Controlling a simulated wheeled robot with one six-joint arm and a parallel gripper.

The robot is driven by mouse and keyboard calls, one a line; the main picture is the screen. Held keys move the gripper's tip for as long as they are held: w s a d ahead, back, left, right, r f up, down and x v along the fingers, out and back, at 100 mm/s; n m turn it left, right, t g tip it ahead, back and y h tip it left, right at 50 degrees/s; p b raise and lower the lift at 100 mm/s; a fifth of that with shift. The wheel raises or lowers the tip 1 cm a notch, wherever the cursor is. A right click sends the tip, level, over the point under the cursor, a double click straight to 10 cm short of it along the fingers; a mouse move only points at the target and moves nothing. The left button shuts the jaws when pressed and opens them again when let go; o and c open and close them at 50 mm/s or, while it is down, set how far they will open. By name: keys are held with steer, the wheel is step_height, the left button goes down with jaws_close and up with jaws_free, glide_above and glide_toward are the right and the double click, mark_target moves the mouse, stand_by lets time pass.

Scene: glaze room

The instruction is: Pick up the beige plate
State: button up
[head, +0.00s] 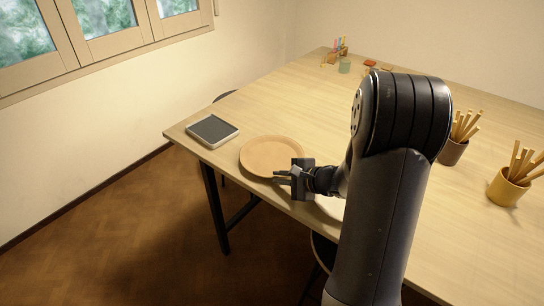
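A round tan-beige plate (270,153) with a raised rim lies on the wooden table (240,110) near its front left edge. My gripper (282,176) is at the plate's near right rim, with its fingers pointing left. The two dark fingers show small, and I cannot tell whether they touch the rim or have it between them. A pale cream, curved thing (328,207) shows at the table's near edge, just below my gripper. My arm hides most of it, so I cannot tell what it is.
A grey tray-like object with a dark top (212,131) lies left of the plate. A brown cup (452,152) and a yellow cup (506,190) hold sticks at the right. A green cup (344,67) and small items stand at the far end. The table's middle is clear.

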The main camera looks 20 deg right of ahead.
steer(key=shift+x, duration=0.9)
jaws_close()
steer(key=shift+r, duration=0.1)
